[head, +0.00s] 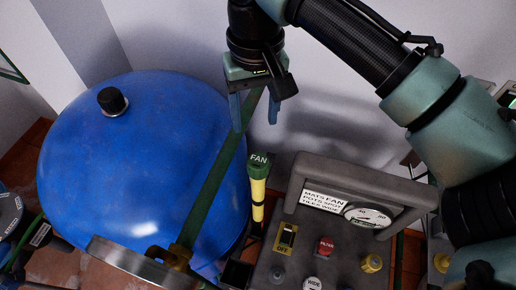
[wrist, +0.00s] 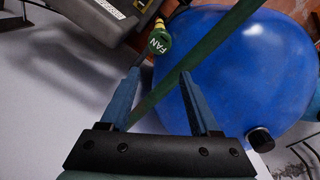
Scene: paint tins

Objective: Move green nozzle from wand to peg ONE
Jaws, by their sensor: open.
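The green nozzle (head: 259,160), marked FAN, sits on top of the upright yellow and black wand (head: 258,200), between the blue tank and the grey panel box. It also shows in the wrist view (wrist: 159,40), beyond my fingertips. My gripper (head: 254,126) is open and empty, its blue fingers pointing down above the nozzle and apart from it. In the wrist view my gripper (wrist: 159,74) has its fingers spread, with the nozzle past the gap between them. I cannot make out which spot is peg ONE.
The large blue tank (head: 140,150) with a black cap fills the left, crossed by a green strap (head: 212,190).

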